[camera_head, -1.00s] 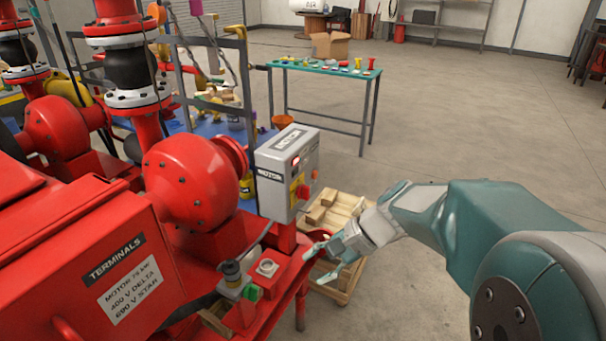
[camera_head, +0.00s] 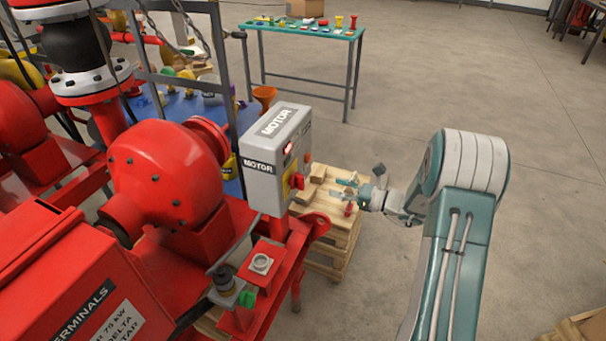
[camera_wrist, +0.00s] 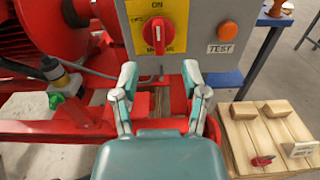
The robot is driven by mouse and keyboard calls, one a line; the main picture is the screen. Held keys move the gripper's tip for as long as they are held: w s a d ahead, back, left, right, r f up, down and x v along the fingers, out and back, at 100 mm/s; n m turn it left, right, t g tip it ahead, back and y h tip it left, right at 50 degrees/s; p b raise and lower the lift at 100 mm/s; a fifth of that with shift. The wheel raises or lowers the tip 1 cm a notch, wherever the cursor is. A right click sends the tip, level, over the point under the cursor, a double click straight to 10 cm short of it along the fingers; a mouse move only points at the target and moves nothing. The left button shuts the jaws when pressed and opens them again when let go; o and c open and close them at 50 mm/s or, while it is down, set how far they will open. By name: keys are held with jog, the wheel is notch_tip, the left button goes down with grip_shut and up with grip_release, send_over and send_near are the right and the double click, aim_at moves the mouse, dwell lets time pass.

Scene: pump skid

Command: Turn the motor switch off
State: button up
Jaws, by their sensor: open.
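The motor switch is a red rotary knob (camera_wrist: 157,32) on a yellow plate (camera_wrist: 175,14), with "ON" printed above it. It sits on the front of the grey motor box (camera_head: 262,185). In the head view the knob (camera_head: 298,181) shows small on the box's right face. In the wrist view its pale pointer mark runs roughly upright. My gripper (camera_wrist: 160,88) is open and empty, its two fingers below the knob and apart from it. In the head view my gripper (camera_head: 346,189) is right of the box, with a gap between them.
An orange TEST button (camera_wrist: 228,30) is right of the knob. A wooden pallet (camera_head: 330,240) with blocks stands below my gripper. Red pump pipework and housing (camera_head: 165,180) fill the left. A green-topped table (camera_head: 300,28) stands behind.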

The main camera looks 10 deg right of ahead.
aim_at(304, 176)
jog(key=x, duration=1)
grip_shut()
